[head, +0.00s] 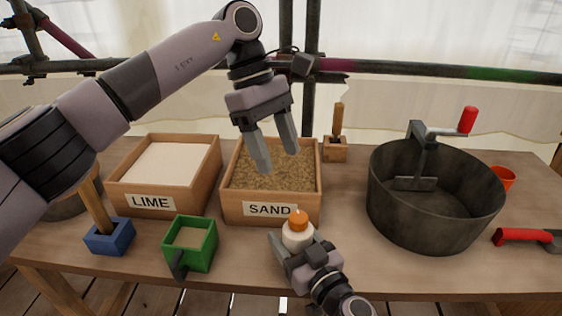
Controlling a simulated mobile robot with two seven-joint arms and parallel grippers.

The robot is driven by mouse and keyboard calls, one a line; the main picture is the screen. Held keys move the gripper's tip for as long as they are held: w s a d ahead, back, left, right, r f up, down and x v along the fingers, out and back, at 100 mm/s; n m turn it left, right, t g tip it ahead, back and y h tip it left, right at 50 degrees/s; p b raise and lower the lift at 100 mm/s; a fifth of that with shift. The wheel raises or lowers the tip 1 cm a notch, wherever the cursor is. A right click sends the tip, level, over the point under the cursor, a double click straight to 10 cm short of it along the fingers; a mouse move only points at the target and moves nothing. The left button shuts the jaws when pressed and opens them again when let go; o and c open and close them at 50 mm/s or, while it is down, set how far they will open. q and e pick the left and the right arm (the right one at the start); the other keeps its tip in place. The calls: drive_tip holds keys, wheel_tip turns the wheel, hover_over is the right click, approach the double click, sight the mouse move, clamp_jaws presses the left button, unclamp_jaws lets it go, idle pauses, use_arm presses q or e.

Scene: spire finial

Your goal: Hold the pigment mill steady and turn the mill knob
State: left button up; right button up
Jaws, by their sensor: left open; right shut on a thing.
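The pigment mill (296,239) is a small white body that stands upright at the table's front, just before the sand box. Its orange mill knob (298,219) is on top, with a small pale tip. My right gripper (292,252) comes from the lower right and is shut on the white body, hiding its lower part. My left gripper (278,161) is open and empty, pointing down over the sand box, above and behind the knob and apart from it.
The sand box (234,207) and lime box (128,198) stand behind. A green container (204,245) and blue block (108,238) are at left. A large grey pot (434,222) with a red-handled crank (467,121) stands right. A red-handled tool (523,236) lies at far right.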

idle(0.3)
drive_tip(key=o, duration=1.2)
